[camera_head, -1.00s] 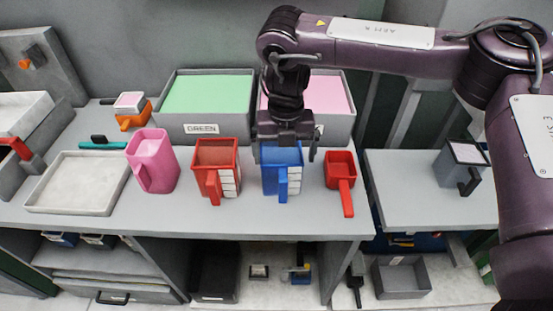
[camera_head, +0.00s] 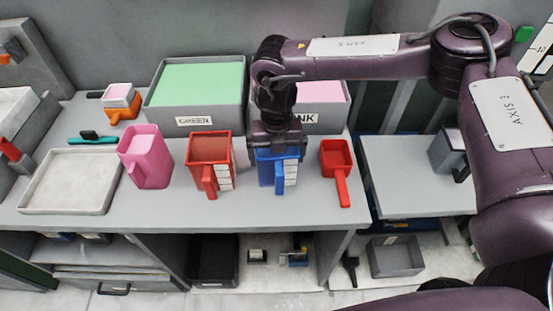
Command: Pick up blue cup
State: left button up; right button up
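The blue cup (camera_head: 266,170) stands upright on the counter between a red cup and a small red scoop, its handle and white label strip toward the front. My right gripper (camera_head: 277,153) comes down from above at the cup's rim and covers its top edge. Its fingers look spread, one at each side of the cup. I cannot tell whether they touch it. The cup's opening is mostly hidden by the gripper. My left gripper is not in view.
The red cup (camera_head: 205,150) stands close on the left and the red scoop (camera_head: 336,156) on the right. A pink pitcher (camera_head: 146,158) and a grey tray (camera_head: 50,206) are farther left. Green (camera_head: 196,122) and pink (camera_head: 328,122) bins stand behind. The counter in front is clear.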

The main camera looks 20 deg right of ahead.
jog(key=c, duration=0.7)
jog(key=shift+r, duration=0.1)
jog(key=shift+c, duration=0.2)
